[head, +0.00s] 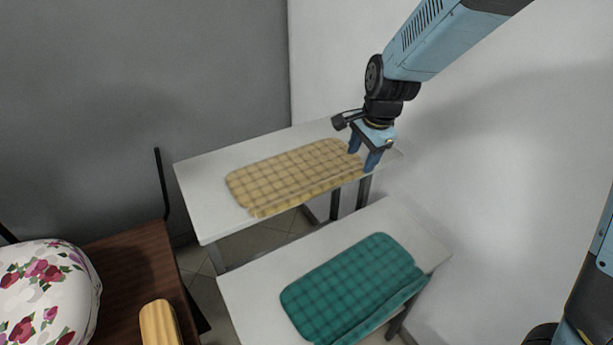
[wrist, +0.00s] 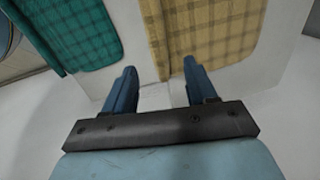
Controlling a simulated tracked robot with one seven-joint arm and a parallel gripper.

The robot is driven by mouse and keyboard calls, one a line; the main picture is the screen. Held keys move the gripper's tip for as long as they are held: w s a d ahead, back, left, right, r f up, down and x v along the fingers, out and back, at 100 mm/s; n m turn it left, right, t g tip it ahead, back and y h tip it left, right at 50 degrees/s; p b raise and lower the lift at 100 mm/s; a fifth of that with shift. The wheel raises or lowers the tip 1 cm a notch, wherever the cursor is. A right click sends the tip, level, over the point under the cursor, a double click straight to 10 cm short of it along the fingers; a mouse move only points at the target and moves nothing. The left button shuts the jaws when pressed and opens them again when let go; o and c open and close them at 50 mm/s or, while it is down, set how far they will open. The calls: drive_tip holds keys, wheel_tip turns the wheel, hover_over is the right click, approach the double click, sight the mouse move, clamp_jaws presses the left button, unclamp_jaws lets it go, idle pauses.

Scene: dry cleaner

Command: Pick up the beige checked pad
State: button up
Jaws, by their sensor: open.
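The beige checked pad (head: 295,177) lies flat on the farther white table in the head view. In the wrist view the pad (wrist: 205,35) is at the top, just beyond my fingertips. My gripper (head: 364,160) is at the pad's right end in the head view, with its fingers pointing down. In the wrist view my gripper (wrist: 160,75) is open, with nothing between its two blue fingers. The right fingertip appears close to the pad's near edge; I cannot tell whether it touches.
A green checked pad (head: 350,285) lies on the nearer white table (head: 245,290). The farther white table (head: 205,205) has bare surface at its left. A brown table (head: 130,265) at lower left holds a floral-patterned rounded object (head: 45,295) and a yellow object (head: 160,323). A white wall stands right.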

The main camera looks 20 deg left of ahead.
sight(356, 171)
drive_tip(key=shift+x, duration=2.8)
drive_tip(key=shift+s, duration=0.15)
drive_tip(key=shift+c, duration=0.5)
clamp_jaws()
